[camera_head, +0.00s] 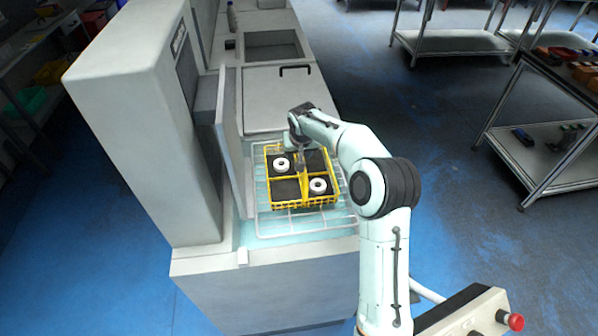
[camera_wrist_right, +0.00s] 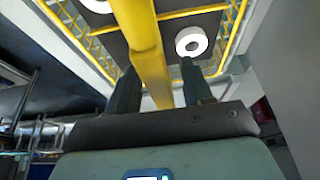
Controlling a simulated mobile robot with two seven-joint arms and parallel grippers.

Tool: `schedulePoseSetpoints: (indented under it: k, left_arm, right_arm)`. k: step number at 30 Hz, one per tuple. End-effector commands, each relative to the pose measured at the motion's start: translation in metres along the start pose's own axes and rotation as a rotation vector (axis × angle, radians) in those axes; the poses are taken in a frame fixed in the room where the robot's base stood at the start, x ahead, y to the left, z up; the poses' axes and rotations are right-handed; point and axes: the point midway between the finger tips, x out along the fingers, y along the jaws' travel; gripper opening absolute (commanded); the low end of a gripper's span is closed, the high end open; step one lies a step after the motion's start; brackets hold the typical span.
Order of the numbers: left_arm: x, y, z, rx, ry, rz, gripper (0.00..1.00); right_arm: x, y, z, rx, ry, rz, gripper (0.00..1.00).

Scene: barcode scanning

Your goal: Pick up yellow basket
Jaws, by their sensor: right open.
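The yellow basket (camera_head: 306,203) sits on a wire rack in front of the open machine door, in the middle of the head view. It has a central yellow divider, dark compartments and two white ring-shaped pieces (camera_head: 318,185), (camera_head: 281,164). My right gripper (camera_head: 300,158) reaches down over the basket's middle. In the right wrist view the basket rim (camera_wrist_right: 232,38) and its yellow central bar (camera_wrist_right: 146,45) show, with the open fingers (camera_wrist_right: 158,85) one on each side of the bar. I cannot tell whether they touch it. My left gripper is not in view.
The wire rack (camera_head: 268,222) lies on the counter. The tall white machine (camera_head: 140,120) with its open door (camera_head: 229,140) stands close to the basket's left. A sink (camera_head: 273,46) is behind. Metal shelves stand right, across open blue floor (camera_head: 440,130).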

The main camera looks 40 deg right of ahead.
Motion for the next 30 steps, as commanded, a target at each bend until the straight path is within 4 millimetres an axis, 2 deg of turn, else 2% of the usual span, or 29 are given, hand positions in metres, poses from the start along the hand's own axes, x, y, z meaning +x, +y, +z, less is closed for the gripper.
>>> schedulePoseSetpoints:
  k: [20, 21, 25, 26, 30]
  left_arm:
    - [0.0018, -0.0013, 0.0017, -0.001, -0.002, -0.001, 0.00]
    - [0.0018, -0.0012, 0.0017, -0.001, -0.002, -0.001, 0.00]
    - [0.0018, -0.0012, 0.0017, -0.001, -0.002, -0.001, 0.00]
    - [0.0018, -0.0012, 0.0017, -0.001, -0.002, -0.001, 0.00]
    - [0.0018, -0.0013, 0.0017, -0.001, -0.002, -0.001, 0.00]
  right_arm:
    - [0.0042, -0.0004, 0.0018, 0.000, 0.000, -0.001, 0.50]
    - [0.0042, -0.0004, 0.0018, 0.000, 0.000, -0.001, 0.47]
    - [0.0042, -0.0003, 0.0018, 0.000, 0.000, 0.000, 0.04]
    - [0.0042, -0.0004, 0.0018, 0.000, 0.000, -0.001, 0.00]
    - [0.0042, -0.0003, 0.0018, 0.000, 0.000, -0.001, 0.00]
